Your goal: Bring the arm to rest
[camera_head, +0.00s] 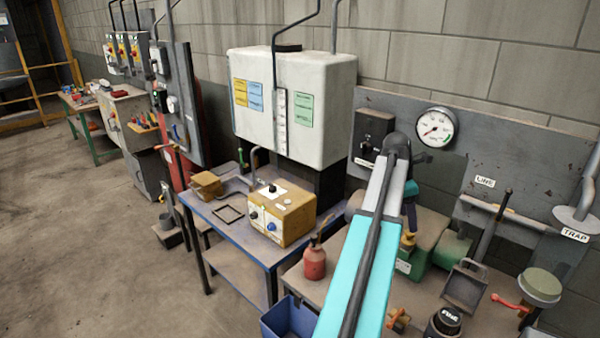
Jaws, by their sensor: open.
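My arm (363,250) rises from the bottom centre as a cyan and white link with a dark cable along it. Its dark far joint (397,146) is in front of the grey wall panel, just left of the round gauge. A short dark and teal part of my arm shows just right of the link, above the bench. My gripper cannot be made out; the link hides what lies behind it. Nothing is seen held.
A blue-topped table (230,234) carries a yellow control box (283,215). A red bottle (314,261) stands left of my arm. A round gauge (436,128), a green machine (423,254) and a dark jar (443,323) are to its right. Open floor (95,240) lies left.

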